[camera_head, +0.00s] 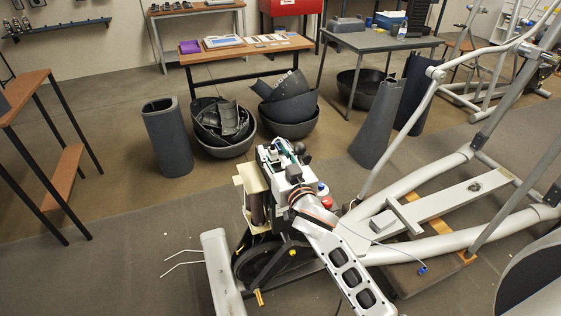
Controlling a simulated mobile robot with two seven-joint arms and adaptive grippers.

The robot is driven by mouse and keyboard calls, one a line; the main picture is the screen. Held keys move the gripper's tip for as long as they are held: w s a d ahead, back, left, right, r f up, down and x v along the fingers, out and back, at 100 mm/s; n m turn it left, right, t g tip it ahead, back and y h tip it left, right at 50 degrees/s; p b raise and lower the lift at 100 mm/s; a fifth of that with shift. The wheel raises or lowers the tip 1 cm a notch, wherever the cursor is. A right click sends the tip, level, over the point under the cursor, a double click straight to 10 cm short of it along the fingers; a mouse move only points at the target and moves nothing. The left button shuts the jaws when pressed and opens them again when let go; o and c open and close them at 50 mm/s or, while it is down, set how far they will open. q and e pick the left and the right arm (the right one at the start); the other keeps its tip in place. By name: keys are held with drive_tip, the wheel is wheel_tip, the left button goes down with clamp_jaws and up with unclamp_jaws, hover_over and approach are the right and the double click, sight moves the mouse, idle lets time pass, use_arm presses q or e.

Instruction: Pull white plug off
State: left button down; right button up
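The partly stripped elliptical machine (430,215) lies across the middle and right, with pale grey tubes and a black wheel (262,262) at its front end. My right arm comes in from the bottom and reaches over this front end. My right gripper (274,155) is at the far end of that arm, close to the cream upright part (252,180) and the dark post below it. Its fingertips are small and partly hidden, so I cannot tell what is between them. I cannot pick out a white plug with certainty. My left gripper is not in view.
A thin cable with a blue connector (422,269) lies over the frame at right. Two loose pale wires (182,262) stick out at left. Black bins (222,130) with dark shells and a dark curved cover (168,138) stand behind. The floor at left is clear.

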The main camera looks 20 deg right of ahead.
sight(273, 144)
drive_tip(key=shift+w, duration=0.85)
clamp_jaws()
drive_tip(key=shift+r, duration=0.1)
drive_tip(key=shift+r+p, duration=1.4)
drive_tip(key=shift+p, duration=0.15)
drive_tip(key=shift+r+p, duration=1.25)
drive_tip(key=shift+r, duration=1.35)
